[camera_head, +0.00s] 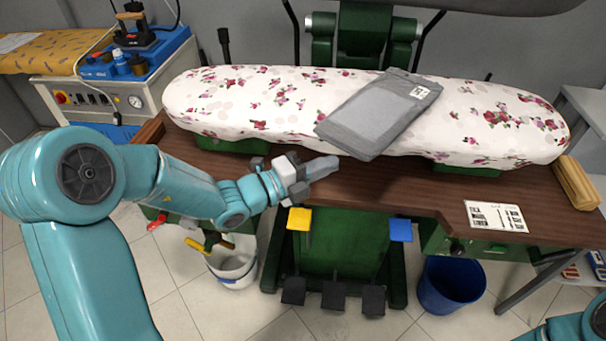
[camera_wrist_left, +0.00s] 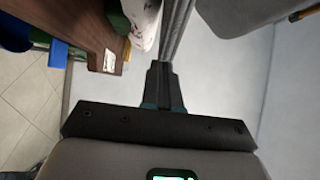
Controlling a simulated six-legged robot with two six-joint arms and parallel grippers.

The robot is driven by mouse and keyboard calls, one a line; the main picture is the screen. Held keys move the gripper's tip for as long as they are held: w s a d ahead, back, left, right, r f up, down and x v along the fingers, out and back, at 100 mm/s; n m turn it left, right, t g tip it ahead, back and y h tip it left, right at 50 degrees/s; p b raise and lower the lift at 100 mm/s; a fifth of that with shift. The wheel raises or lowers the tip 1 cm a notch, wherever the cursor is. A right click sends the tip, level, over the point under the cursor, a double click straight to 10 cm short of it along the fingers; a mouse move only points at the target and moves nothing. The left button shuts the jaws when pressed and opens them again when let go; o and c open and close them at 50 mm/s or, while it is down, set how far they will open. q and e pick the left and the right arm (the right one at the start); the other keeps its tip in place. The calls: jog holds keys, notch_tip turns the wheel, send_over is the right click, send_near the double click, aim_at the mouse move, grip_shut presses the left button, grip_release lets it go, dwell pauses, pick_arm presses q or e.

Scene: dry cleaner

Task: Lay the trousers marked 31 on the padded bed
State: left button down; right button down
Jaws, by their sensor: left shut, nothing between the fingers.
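Grey folded trousers (camera_head: 375,112) lie at a slant across the middle of the padded bed (camera_head: 240,100), which has a white cover with pink flowers. Their near end reaches the bed's front edge. A white tag (camera_head: 420,92) with a dark mark, too small to read surely, sits at their far right corner. My left gripper (camera_head: 334,162) is shut and empty, just in front of the trousers' near end; I cannot tell if it touches them. In the left wrist view its shut fingers (camera_wrist_left: 163,72) point toward a grey strip of cloth (camera_wrist_left: 176,35).
A brown wooden table (camera_head: 410,185) carries the bed, with a printed card (camera_head: 496,216) and a wooden block (camera_head: 576,183) at the right. A white bucket (camera_head: 235,262) and a blue bin (camera_head: 450,284) stand below. A blue-topped machine (camera_head: 135,65) is at the left.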

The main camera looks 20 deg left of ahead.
pick_arm(q)
jog(key=shift+w+a+r, duration=0.1)
jog(key=shift+w+a, duration=0.1)
jog(key=shift+w, duration=0.25)
jog(key=shift+w+a+r, duration=0.1)
jog(key=shift+w+a, duration=0.05)
jog(key=shift+w, duration=0.25)
jog(key=shift+w+f, duration=0.15)
jog(key=shift+w, duration=0.4)
jog(key=shift+s, duration=0.1)
